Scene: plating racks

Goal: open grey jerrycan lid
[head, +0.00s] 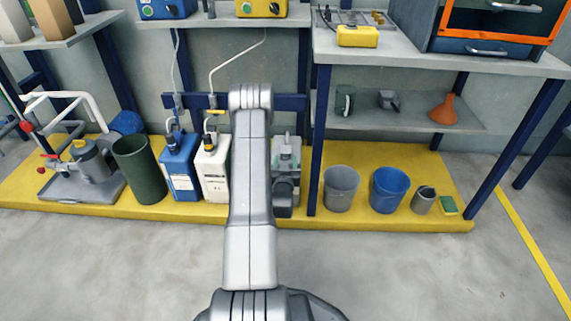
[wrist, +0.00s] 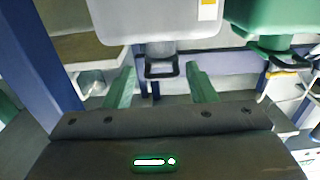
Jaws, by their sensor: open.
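The grey jerrycan (wrist: 155,20) fills the top middle of the wrist view and appears upside down there, with a yellow-and-white label. Its lid (wrist: 162,67) has a dark loop and sits at the can's lower edge in that view. My gripper (wrist: 162,87) is open, its two green fingers apart on either side of the lid in the picture. Nothing is held. I see no finger touching the lid, but the exact gap in depth is unclear. In the head view my arm hides much of this spot.
A blue rack post (head: 319,140) is just right of my wrist. White (head: 213,172) and blue (head: 181,168) jerrycans stand left of my arm. A grey bucket (head: 341,190) stands right of the post.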

